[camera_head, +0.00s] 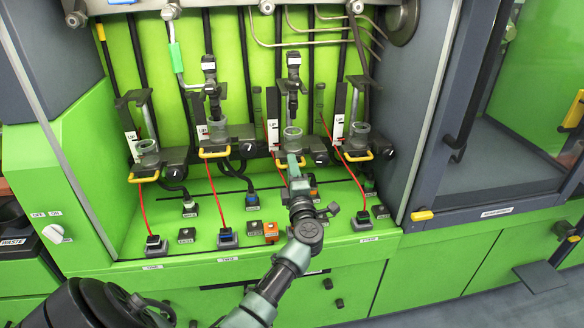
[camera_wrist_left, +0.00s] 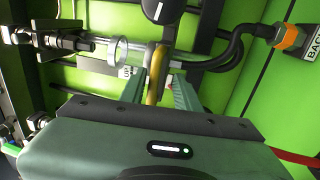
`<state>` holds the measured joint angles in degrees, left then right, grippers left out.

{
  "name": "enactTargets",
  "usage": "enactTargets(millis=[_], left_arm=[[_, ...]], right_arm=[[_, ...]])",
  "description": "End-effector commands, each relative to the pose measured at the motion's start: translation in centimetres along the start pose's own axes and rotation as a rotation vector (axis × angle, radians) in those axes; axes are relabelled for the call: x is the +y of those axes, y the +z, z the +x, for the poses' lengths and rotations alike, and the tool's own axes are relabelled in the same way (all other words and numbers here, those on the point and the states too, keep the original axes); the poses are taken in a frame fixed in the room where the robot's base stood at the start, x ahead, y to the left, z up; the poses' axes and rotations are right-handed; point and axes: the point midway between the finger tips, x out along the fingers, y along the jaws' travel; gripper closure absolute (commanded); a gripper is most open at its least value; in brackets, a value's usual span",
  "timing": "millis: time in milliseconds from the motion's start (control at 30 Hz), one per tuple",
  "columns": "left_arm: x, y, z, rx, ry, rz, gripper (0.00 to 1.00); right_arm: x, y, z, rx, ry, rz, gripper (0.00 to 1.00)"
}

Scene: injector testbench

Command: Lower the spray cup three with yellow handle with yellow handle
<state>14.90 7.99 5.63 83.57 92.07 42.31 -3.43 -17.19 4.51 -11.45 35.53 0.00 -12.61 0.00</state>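Spray cup three (camera_head: 292,138) is the third clear cup from the left in the head view, on a dark holder with a yellow handle (camera_head: 283,163). My left gripper (camera_head: 292,166) is at this handle, reaching up from below. In the left wrist view the yellow handle (camera_wrist_left: 154,80) lies between the two green fingers (camera_wrist_left: 156,88), which appear to touch it on both sides. The clear cup (camera_wrist_left: 118,50) shows just beyond, to the left. The gripper covers part of the handle in the head view. My right gripper is out of view.
Spray cups with yellow handles stand on both sides: one close left (camera_head: 217,131), one at far left (camera_head: 147,148), one at right (camera_head: 358,132). Red cables hang in front of the green panel. Buttons and connectors, including an orange one (camera_head: 271,230), line the ledge below.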

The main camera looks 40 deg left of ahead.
Motion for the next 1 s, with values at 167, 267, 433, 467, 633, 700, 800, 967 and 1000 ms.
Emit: enactTargets(millis=[167, 267, 433, 467, 633, 700, 800, 967, 1000], left_arm=[[0.1, 0.0, -0.2, 0.0, 0.002, -0.001, 0.68], [0.0, 0.1, -1.3, -0.001, 0.0, -0.001, 0.68], [-0.2, 0.0, -4.3, -0.002, -0.001, -0.002, 0.68], [-0.2, 0.0, -4.8, -0.001, -0.002, -0.002, 0.68], [-0.2, 0.0, -7.1, 0.0, -0.002, -0.001, 0.68], [-0.1, 0.0, -7.5, 0.0, -0.001, -0.001, 0.68], [0.0, 0.0, -7.8, 0.0, 0.0, 0.0, 0.68], [0.0, 0.0, -7.8, 0.0, 0.001, 0.0, 0.68], [0.0, 0.0, -7.8, 0.0, 0.001, 0.0, 0.68]], right_arm=[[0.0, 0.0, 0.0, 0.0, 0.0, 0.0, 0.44], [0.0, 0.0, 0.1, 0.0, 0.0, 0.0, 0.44], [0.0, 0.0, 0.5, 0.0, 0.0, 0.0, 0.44], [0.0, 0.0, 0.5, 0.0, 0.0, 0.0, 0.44], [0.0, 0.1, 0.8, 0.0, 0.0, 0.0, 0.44], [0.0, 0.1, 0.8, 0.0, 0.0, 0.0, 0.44], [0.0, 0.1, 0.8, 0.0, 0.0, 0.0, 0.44], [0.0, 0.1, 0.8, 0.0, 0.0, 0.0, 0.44], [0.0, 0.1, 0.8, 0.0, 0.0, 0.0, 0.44]])
